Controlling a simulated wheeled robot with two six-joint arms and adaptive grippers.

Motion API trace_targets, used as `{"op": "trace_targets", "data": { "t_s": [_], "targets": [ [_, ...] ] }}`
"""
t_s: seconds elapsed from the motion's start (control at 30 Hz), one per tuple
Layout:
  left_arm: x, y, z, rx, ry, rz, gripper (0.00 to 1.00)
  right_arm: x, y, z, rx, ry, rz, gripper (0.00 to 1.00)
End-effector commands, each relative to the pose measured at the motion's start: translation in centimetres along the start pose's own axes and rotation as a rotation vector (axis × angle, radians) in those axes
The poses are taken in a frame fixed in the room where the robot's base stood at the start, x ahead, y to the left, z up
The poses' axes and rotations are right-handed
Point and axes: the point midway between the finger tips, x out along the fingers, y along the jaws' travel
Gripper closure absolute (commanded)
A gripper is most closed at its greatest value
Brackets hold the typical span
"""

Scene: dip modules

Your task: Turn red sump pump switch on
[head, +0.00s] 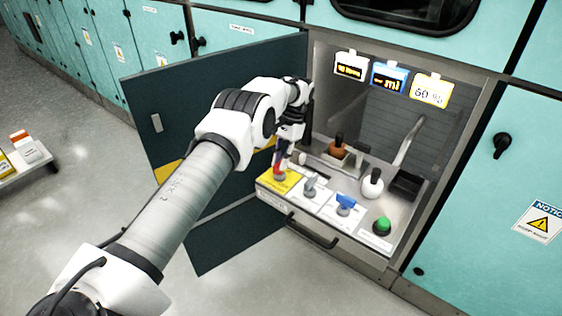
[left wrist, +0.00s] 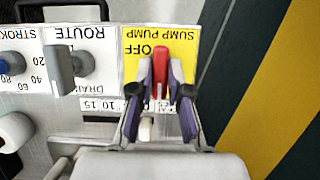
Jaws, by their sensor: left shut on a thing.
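The red sump pump switch (head: 280,176) stands on a yellow label plate (head: 292,185) at the left end of the control drawer. In the left wrist view the red switch handle (left wrist: 160,66) points toward the top of the picture. The yellow plate (left wrist: 136,66) reads "SUMP PUMP" and "OFF", upside down there. My left gripper (head: 282,163) reaches down onto the switch. In the left wrist view my left gripper (left wrist: 161,80) has a finger on each side of the red handle and is shut on it. The lower part of the switch is hidden between the fingers.
A grey route switch (head: 310,187), a blue knob (head: 345,204) and a green button (head: 382,226) sit to the right. Behind them are a brown-topped handle (head: 338,146) and a white knob (head: 372,184). A dark open door (head: 225,110) stands close on the left.

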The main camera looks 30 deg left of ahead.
Motion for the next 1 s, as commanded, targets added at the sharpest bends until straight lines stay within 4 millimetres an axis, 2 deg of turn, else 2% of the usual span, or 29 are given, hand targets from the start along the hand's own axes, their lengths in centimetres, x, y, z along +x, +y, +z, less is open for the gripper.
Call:
{"op": "trace_targets", "data": {
  "t_s": [0.47,0.5,0.57,0.87,1.0],
  "targets": [
    [0.1,0.0,0.0,-0.018,-0.002,0.009,1.00,0.1,0.0,0.0,0.000,0.000,0.000,0.60],
    [0.1,0.0,0.0,-0.018,-0.002,0.009,0.80,0.1,0.0,0.0,0.000,0.000,0.000,0.60],
    [0.1,0.0,0.0,-0.018,-0.002,0.009,0.59,0.1,0.0,0.0,0.000,0.000,0.000,0.60],
    [0.0,0.0,0.0,-0.017,-0.001,0.007,0.58,0.1,0.0,0.0,0.000,0.000,0.000,0.60],
    [-1.4,0.0,0.5,-0.017,0.001,0.007,0.58,0.1,0.0,0.0,0.000,0.000,0.000,0.60]
  ]
}}
